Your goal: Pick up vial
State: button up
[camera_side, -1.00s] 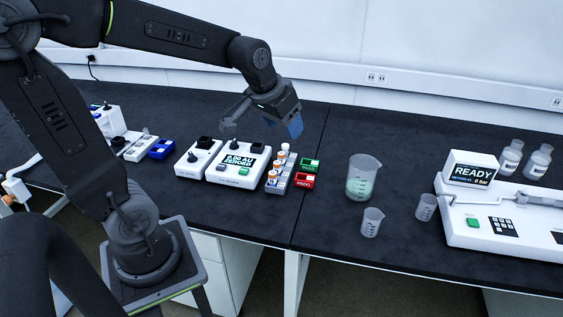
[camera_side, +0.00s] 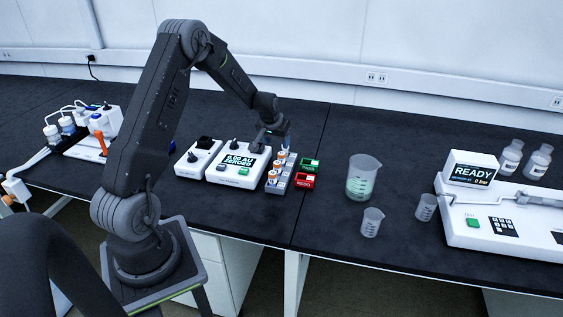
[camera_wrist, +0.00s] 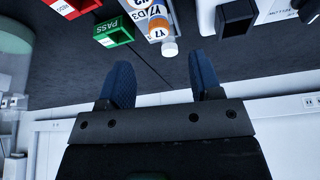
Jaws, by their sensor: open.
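A grey rack (camera_side: 283,180) holds several vials in a row, some with orange caps and white labels. An orange-capped vial (camera_wrist: 158,25) with printed label shows at the top of the wrist view. A white-capped vial (camera_wrist: 169,47) is at the row's end nearest my gripper. My gripper (camera_wrist: 162,62) is open and empty, with its blue fingers on either side below that white cap in the picture. In the side view my gripper (camera_side: 286,143) points down over the far end of the rack and partly hides it. I cannot tell its exact height above the vials.
A green bin (camera_side: 310,165) and a red bin (camera_side: 303,182) sit right of the rack. A white detector reading "0.00 AU ZEROED" (camera_side: 238,166) stands close on its left. A beaker (camera_side: 361,178) with pale green liquid stands further right. The bench front is clear.

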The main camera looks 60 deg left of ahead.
aim_at(281, 153)
jog(key=x, duration=0.9)
jog(key=shift+f, duration=0.1)
jog(key=c, duration=1)
